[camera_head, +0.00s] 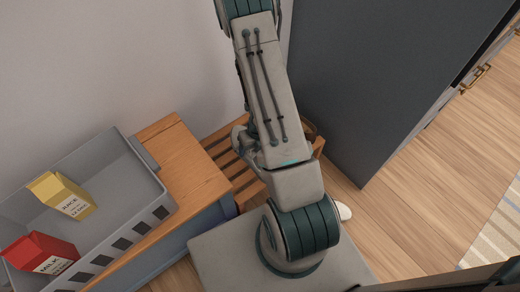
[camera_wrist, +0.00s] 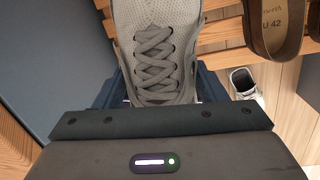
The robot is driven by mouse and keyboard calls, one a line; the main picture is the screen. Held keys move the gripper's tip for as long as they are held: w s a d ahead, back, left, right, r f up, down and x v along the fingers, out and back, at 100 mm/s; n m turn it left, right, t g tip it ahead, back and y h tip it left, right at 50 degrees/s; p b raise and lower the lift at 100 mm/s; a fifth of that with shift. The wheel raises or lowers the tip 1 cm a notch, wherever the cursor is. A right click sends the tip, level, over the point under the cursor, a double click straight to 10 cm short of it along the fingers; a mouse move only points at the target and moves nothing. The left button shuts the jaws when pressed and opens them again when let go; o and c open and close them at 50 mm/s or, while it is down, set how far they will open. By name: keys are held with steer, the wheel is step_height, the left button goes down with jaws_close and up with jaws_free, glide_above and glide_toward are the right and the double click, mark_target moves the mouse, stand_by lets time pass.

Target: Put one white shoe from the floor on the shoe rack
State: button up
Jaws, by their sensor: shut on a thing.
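In the wrist view my gripper (camera_wrist: 158,90) is shut on a white shoe (camera_wrist: 155,45), which looks greyish in the shade. Its laces face the camera and its far end runs out of the picture. A second white shoe (camera_wrist: 245,84) stands on the floor to the right; part of it also shows in the head view (camera_head: 343,211) beside my arm. The slatted wooden shoe rack (camera_head: 222,151) is partly behind my arm in the head view; its slats also show in the wrist view (camera_wrist: 218,32). I cannot tell whether the held shoe touches the rack.
Brown footwear (camera_wrist: 274,28) marked 42 sits on the rack at upper right. A dark grey panel (camera_head: 365,80) stands right of the rack. At left, a wooden-topped bench (camera_head: 180,165) bears a grey crate (camera_head: 100,160) with a yellow carton (camera_head: 60,195) and a red carton (camera_head: 40,252).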

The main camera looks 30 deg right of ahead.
steer(key=shift+s+f+n, duration=0.2)
steer(key=shift+f+n, duration=0.1)
steer(key=shift+f, duration=0.25)
steer(key=shift+a+f, duration=0.1)
steer(key=shift+f, duration=0.05)
steer(key=shift+w+a+f+b, duration=0.4)
steer(key=shift+w+a+f, duration=0.95)
steer(key=shift+f, duration=0.45)
steer(key=shift+w+a+f+b, duration=0.45)
steer(key=shift+w+a+f, duration=0.9)
steer(key=shift+f, duration=0.4)
steer(key=shift+w+a+f+b, duration=0.4)
steer(key=shift+w+a+f, duration=0.95)
steer(key=shift+f, duration=0.45)
steer(key=shift+f, duration=0.2)
steer(key=o, duration=1.2)
steer(key=shift+r, duration=0.1)
steer(key=shift+r, duration=0.1)
